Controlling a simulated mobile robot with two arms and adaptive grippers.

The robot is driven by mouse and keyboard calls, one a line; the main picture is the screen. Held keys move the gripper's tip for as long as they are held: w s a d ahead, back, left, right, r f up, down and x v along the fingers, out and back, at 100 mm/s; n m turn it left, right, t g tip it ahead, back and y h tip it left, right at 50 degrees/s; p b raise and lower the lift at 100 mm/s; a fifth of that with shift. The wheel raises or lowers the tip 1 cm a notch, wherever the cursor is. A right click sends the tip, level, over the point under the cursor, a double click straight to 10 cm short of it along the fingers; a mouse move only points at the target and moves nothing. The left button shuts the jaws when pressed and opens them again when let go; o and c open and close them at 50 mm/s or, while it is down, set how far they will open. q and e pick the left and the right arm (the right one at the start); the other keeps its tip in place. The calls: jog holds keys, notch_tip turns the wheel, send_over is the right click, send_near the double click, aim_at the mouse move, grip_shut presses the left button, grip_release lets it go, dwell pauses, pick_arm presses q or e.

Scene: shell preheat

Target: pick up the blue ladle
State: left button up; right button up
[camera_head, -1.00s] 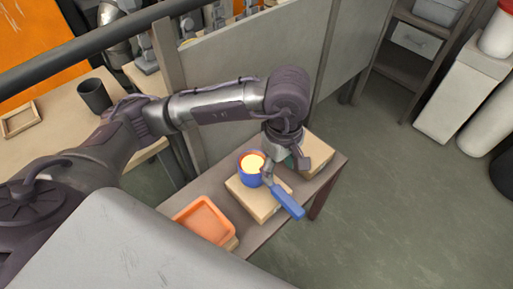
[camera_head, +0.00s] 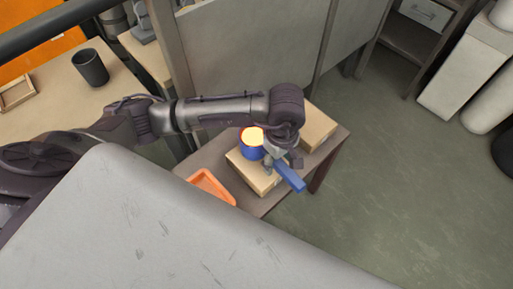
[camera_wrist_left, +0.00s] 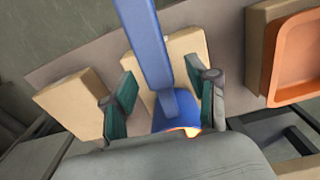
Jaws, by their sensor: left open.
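The blue ladle (camera_head: 249,152) rests on a light wooden block (camera_head: 245,174) on a small brown table. Its round cup has an orange rim and glowing yellow contents. Its flat blue handle (camera_head: 289,178) sticks out past the block toward the lower right. My left gripper (camera_head: 282,160) is over the ladle, where the handle meets the cup. In the left wrist view, the open green-padded fingers (camera_wrist_left: 165,100) stand either side of the handle (camera_wrist_left: 146,45), with gaps on both sides. The cup is partly hidden by my gripper there. My right gripper is not in view.
An orange tray (camera_head: 213,187) lies left of the ladle's block, and another wooden block (camera_head: 317,127) is at the table's far right. A grey partition (camera_head: 245,55) stands behind. A dark cup (camera_head: 90,67) is on the left bench.

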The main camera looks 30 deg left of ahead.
pick_arm(q)
notch_tip(320, 180, down, 2)
jog(key=shift+r, duration=0.1)
grip_shut()
jog(key=shift+w, duration=0.1)
dwell(0.4)
